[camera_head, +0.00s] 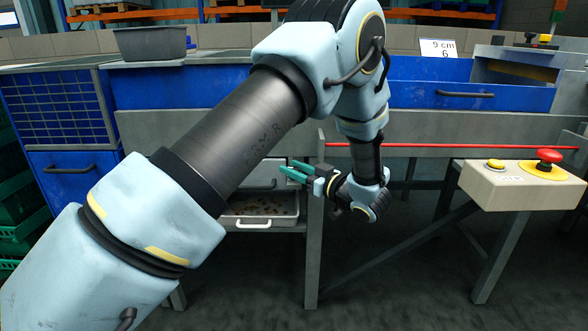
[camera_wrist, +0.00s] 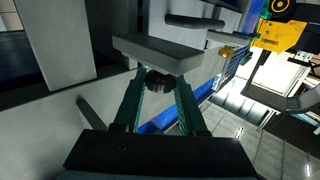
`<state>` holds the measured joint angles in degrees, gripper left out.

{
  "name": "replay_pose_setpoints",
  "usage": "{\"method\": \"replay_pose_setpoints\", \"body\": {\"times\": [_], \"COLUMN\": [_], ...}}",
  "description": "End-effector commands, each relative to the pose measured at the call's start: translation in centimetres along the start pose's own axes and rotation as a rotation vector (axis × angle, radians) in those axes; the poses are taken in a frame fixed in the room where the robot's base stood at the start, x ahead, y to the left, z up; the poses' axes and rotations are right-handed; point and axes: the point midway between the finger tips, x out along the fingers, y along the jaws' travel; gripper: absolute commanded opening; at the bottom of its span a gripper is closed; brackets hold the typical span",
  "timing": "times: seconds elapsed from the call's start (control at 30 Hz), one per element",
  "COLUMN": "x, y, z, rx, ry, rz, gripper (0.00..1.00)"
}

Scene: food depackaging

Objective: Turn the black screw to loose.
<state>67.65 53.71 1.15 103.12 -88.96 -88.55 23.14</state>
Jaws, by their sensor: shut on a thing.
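The black screw (camera_wrist: 158,80) shows in the wrist view as a dark round knob under the edge of a grey metal plate (camera_wrist: 157,52). My gripper (camera_wrist: 160,96) has its two green fingers on either side of the screw and is shut on it. In the head view, my gripper (camera_head: 292,172) is beside the grey frame below the blue drawers, its green fingers pointing left. The screw cannot be made out in the head view.
A tray (camera_head: 258,225) with brown bits sits low behind my arm. A grey post (camera_head: 314,262) stands close to my gripper. A control box (camera_head: 515,190) with a red button (camera_head: 549,156) is at right. A red rod (camera_head: 440,147) runs above.

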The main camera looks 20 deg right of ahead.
Motion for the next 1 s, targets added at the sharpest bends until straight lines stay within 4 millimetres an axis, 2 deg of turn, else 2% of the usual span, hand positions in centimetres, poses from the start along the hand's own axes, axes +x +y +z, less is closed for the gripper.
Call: {"method": "replay_pose_setpoints", "body": {"times": [0.07,0.1,0.33,0.67,0.77,1.0], "x": [0.0,0.0,0.0,-0.5,-1.8,-6.5], "y": [-0.1,-0.1,0.0,0.0,0.1,0.1], "z": [0.1,0.1,0.1,0.0,0.0,0.0], "rx": [0.002,0.002,0.001,0.000,0.000,0.000], "ry": [-0.001,-0.001,0.000,-0.001,-0.002,-0.002], "rz": [0.000,0.000,0.000,0.002,0.004,0.004], "gripper": [0.00,0.45,0.70,0.70,0.70,0.70]}}
